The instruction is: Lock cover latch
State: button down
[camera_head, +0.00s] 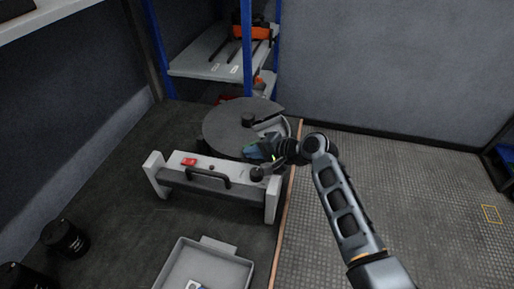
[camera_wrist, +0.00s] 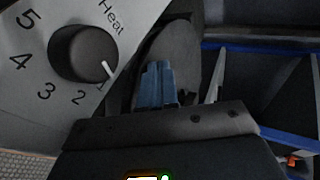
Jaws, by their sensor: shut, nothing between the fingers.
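My gripper (camera_head: 254,152) is shut and empty. In the head view it is above the back right of the white-ended unit (camera_head: 272,205), in front of the dark round disc (camera_head: 222,128). In the wrist view its blue fingers (camera_wrist: 157,85) are together, beside a black dial knob (camera_wrist: 84,53). That dial is marked "Heat" with numbers, and its white pointer is near 1. The unit has a red switch (camera_head: 189,162), a black handle (camera_head: 208,178) and a black knob (camera_head: 257,174) near its right end. I cannot make out a cover latch in either view.
A grey tray (camera_head: 207,268) lies in front of the unit. A black cylinder (camera_head: 65,238) stands at the left. A blue-post shelf (camera_head: 205,58) is behind, also in the wrist view (camera_wrist: 285,140). The dark table's edge runs along the right, with open floor beyond.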

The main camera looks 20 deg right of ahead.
jog(key=shift+w+a, duration=0.25)
jog(key=shift+a, duration=0.3)
jog(key=shift+w+a, duration=0.1)
jog(key=shift+a, duration=0.05)
dwell(0.7)
jog(key=shift+w+d, duration=0.35)
jog(key=shift+d, duration=0.45)
jog(key=v, duration=0.7)
jog(key=shift+s+r, duration=0.2)
jog(key=shift+s, duration=0.15)
jog(key=shift+d, duration=0.15)
